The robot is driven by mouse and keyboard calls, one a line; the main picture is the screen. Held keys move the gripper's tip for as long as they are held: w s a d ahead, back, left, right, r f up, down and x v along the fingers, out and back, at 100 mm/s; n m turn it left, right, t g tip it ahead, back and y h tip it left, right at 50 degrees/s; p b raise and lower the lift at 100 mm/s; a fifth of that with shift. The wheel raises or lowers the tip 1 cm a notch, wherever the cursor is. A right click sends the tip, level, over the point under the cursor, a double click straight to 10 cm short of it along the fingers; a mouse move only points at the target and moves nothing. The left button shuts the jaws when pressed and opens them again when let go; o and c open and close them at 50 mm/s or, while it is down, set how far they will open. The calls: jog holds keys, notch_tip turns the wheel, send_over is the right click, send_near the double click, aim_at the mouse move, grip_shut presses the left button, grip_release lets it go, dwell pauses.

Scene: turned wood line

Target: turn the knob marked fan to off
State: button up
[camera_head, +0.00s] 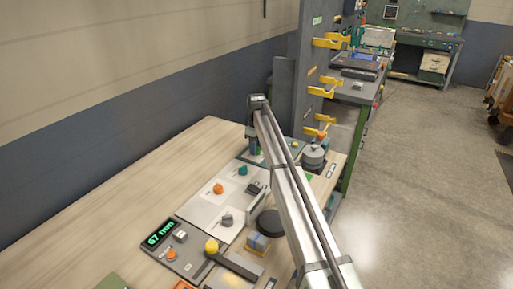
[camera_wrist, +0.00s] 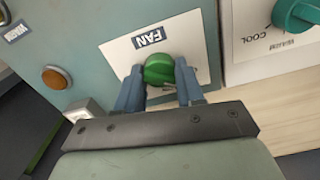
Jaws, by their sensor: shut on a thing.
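The fan knob (camera_wrist: 158,66) is green and round and sits on a white plate (camera_wrist: 117,49) under a label reading FAN (camera_wrist: 149,38). My gripper (camera_wrist: 160,80) has its two blue-grey fingers on either side of the knob, shut on it. The knob's setting marks are mostly hidden by the fingers, and I cannot tell which way it points. In the head view my gripper (camera_head: 255,148) is at the far end of the bench, over the teal panel, and the knob is largely hidden there.
A teal knob (camera_wrist: 296,14) marked COOL and WARM is on the neighbouring white panel. An orange button (camera_wrist: 56,77) is on the same teal box. The head view also shows an orange knob (camera_head: 218,188), a grey knob (camera_head: 227,220) and a display reading 67 mm (camera_head: 158,233).

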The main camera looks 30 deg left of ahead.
jog(key=shift+d+n, duration=0.1)
jog(key=shift+n, duration=0.5)
jog(key=o, duration=1)
jog(key=shift+o, duration=0.2)
jog(key=shift+r, duration=0.15)
notch_tip(320, 180, up, 14)
jog(key=shift+f, duration=0.2)
